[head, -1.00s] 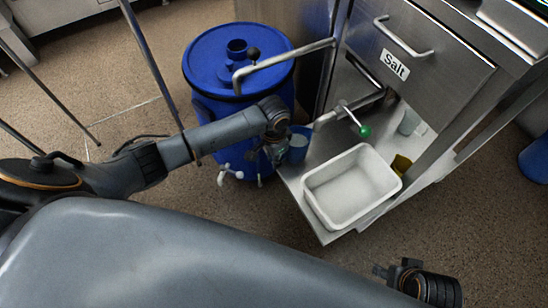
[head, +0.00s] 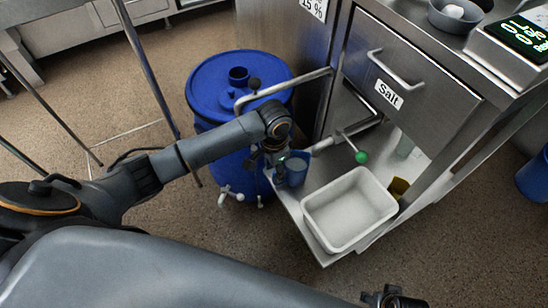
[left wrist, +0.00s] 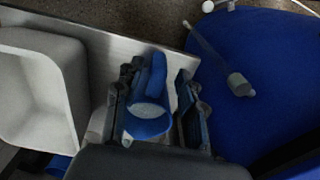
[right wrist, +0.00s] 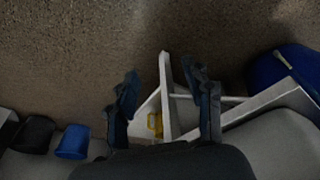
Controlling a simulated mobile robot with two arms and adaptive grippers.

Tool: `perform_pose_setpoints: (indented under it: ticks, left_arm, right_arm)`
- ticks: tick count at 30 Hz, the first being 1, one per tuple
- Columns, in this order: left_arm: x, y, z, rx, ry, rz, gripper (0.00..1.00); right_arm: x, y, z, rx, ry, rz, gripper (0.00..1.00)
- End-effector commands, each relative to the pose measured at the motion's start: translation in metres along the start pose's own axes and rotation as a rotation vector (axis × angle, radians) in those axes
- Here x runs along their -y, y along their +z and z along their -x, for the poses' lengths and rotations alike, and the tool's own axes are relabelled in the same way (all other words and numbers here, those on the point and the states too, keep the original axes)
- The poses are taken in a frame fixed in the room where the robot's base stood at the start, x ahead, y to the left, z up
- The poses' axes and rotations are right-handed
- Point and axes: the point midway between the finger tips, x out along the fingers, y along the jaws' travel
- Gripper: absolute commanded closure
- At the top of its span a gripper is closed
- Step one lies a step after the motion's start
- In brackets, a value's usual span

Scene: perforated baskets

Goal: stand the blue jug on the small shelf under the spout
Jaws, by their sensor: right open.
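The blue jug (head: 298,170) stands on the left part of the small steel shelf (head: 318,243), close to the end of the spout (head: 323,145). My left gripper (head: 279,172) reaches the jug from the left and covers part of it. In the left wrist view, the jug (left wrist: 150,122) lies between the two spread fingers of my left gripper (left wrist: 160,72). A strip of shelf shows between the jug and the right finger. My right gripper (right wrist: 164,80) is open and empty; part of it shows at the bottom edge of the head view (head: 392,298).
A white tray (head: 348,240) fills much of the shelf right of the jug. A blue barrel (head: 215,80) with a bent pipe stands behind and left. A green-knobbed valve (head: 361,157), a yellow container (head: 398,187) and the Salt drawer (head: 410,75) are to the right.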

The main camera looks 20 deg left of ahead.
Motion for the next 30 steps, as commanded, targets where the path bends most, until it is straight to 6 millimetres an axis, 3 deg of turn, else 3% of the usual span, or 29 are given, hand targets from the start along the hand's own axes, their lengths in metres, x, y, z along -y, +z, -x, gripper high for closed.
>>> perform_pose_setpoints:
  ticks: [3,9,30]
  left_arm:
    - [0.000,-0.001,0.022,-0.002,-0.002,0.001,0.60]
    - [0.000,-0.001,0.040,-0.001,0.000,0.000,0.60]
    - [-0.004,0.000,0.041,-0.004,0.003,-0.002,0.60]
  right_arm:
    - [0.001,0.009,-0.015,0.014,-0.002,0.002,0.49]
    - [0.002,0.019,-0.032,0.020,-0.003,0.003,0.49]
    - [0.002,0.021,-0.036,0.021,-0.003,0.003,0.49]
